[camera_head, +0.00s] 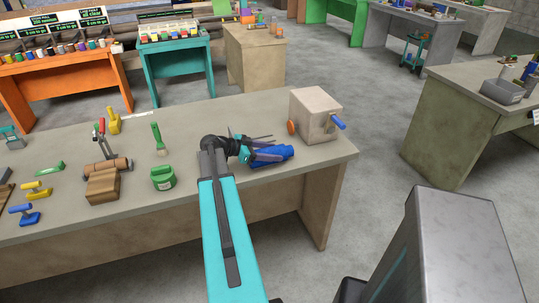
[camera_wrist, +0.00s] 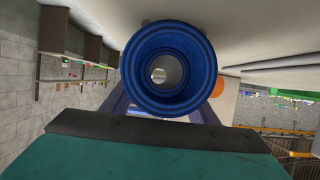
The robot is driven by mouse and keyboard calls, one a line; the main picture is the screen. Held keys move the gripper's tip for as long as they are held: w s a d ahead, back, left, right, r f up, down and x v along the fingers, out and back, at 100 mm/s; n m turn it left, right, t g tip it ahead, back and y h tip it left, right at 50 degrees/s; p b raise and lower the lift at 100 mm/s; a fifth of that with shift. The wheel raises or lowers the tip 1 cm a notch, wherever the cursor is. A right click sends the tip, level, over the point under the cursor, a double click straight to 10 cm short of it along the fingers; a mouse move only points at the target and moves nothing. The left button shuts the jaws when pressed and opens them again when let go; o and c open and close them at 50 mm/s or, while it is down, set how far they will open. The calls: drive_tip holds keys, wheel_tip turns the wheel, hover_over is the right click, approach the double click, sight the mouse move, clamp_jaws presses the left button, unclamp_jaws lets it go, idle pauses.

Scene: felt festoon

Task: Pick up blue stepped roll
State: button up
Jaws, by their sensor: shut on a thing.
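The blue stepped roll (camera_head: 272,154) lies on its side at or just above the grey table top (camera_head: 205,122), near its right end. My gripper (camera_head: 262,150) is at the roll, with its jaws around it. In the wrist view the roll (camera_wrist: 168,68) shows end-on, as a blue ring with a hole through it. The gripper's dark fingers (camera_wrist: 165,112) show on both sides of the roll, and it is shut on it. The roll's underside is hidden, so I cannot tell whether it touches the table.
A beige box (camera_head: 312,112) with an orange knob and a blue handle stands right behind the roll. To the left are a green container (camera_head: 163,178), a green brush (camera_head: 158,139), a brown block (camera_head: 103,187) and a yellow trowel-like tool (camera_head: 114,121). The table's front edge is close.

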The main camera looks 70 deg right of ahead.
sight(271, 148)
drive_tip(key=shift+r, duration=0.25)
drive_tip(key=shift+r+b, duration=1.4)
drive_tip(key=shift+r, duration=3.4)
